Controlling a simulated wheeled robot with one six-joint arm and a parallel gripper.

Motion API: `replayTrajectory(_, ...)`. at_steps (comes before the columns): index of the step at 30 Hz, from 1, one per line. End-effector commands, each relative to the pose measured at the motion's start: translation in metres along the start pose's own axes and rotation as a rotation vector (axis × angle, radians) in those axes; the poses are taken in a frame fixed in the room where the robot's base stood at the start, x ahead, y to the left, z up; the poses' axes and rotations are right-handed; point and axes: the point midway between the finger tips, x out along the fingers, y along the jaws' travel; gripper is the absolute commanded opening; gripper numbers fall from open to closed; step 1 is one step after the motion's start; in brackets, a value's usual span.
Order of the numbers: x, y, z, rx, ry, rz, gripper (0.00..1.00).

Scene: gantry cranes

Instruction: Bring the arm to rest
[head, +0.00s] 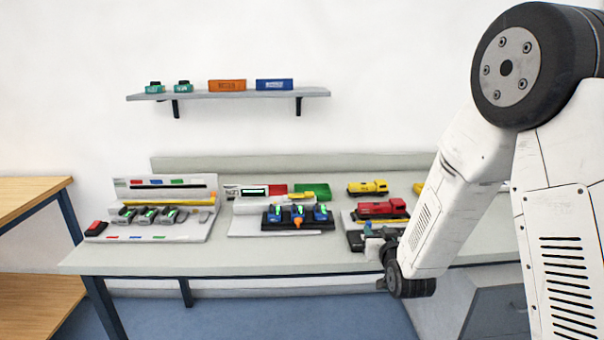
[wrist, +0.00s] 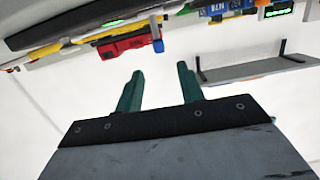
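My arm reaches in from the right of the head view, folded at a large black joint, with its lower end hanging at the front edge of the grey workbench (head: 130,257). My gripper (head: 369,230) is small there and partly blends with the things behind it. In the wrist view my gripper (wrist: 160,68) shows two teal fingers standing apart with nothing between them. The wrist view is upside down, with the bench at the top and the wall beyond the fingers. I cannot tell from these views whether the gripper touches anything.
A red truck (head: 381,208) and a yellow truck (head: 367,187) stand behind the gripper. A black tray (head: 270,223) with blue items and a white rack (head: 125,190) with several grey tools are further left. A wall shelf (head: 225,95) hangs above. A wooden table (head: 30,187) stands left.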

Motion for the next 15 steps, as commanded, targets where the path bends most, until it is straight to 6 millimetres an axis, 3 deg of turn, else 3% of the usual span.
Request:
replayTrajectory(1, -0.006, 0.001, -0.016, 0.003, -0.042, -0.001, 0.38)
replayTrajectory(8, -0.058, 0.005, -0.049, 0.009, -0.342, -0.010, 0.38)
replayTrajectory(15, -0.153, 0.011, -0.070, 0.006, -0.657, -0.013, 0.38)
